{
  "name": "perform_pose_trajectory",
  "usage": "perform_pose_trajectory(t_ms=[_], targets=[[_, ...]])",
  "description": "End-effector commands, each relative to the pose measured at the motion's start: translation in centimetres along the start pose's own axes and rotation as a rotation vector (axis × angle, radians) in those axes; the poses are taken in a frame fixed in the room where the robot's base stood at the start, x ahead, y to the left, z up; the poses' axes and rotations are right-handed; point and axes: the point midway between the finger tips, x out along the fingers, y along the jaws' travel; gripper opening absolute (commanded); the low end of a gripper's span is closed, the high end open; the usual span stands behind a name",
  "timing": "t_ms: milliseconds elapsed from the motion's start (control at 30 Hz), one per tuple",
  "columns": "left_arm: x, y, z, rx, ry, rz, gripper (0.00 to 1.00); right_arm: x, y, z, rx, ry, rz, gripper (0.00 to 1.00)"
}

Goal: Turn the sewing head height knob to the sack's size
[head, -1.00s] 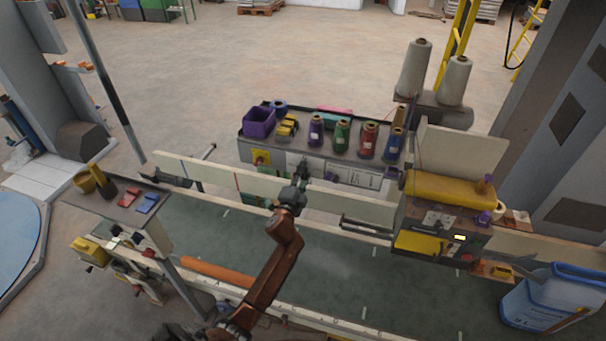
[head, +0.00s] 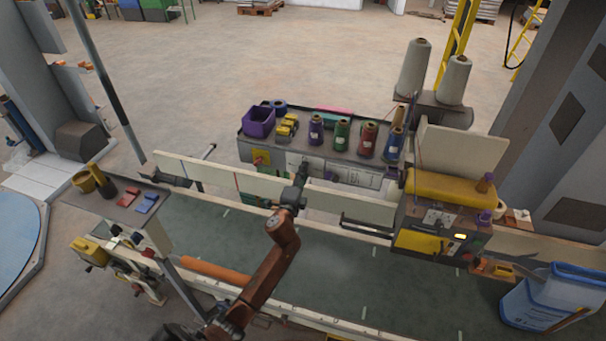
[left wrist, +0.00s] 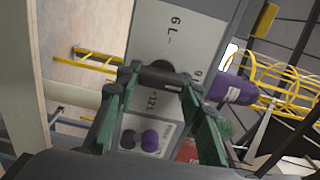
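A dark knob with a bar-shaped grip (left wrist: 160,80) sits on a pale panel (left wrist: 180,30) in the left wrist view. The panel's marks read "6 L", a partly hidden "9" and "12L". My left gripper (left wrist: 160,86) has its green fingers spread, one beside each end of the bar. Contact is not clear. In the head view my left gripper (head: 302,178) is at the pale front of the spool shelf (head: 355,178) and hides the knob. The sewing head (head: 450,215), a yellow-topped box, stands at the right. My right gripper is not in view.
Colored spools (head: 342,134) and a purple bin (head: 258,122) stand on the shelf. A long pale rail (head: 250,186) runs in front of it, above the green conveyor (head: 385,280). A blue container (head: 550,297) is at the right. A control stand (head: 122,205) is at the left.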

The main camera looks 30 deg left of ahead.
Motion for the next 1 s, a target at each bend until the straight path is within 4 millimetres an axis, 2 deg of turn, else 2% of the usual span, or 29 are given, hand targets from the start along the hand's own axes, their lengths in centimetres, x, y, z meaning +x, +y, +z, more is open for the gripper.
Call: perform_pose_trajectory(t_ms=[267,600,767,1000], targets=[[0.0,0.0,0.0,-0.001,0.0,0.0,0.54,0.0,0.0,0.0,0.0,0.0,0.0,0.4],[-0.4,0.0,0.0,-0.001,0.0,0.0,0.54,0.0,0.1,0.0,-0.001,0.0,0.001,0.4],[-2.6,0.1,0.0,0.0,0.0,0.001,0.54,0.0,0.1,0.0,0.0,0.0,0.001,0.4],[-7.7,0.1,0.0,-0.002,0.001,0.001,0.54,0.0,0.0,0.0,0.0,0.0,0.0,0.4]])
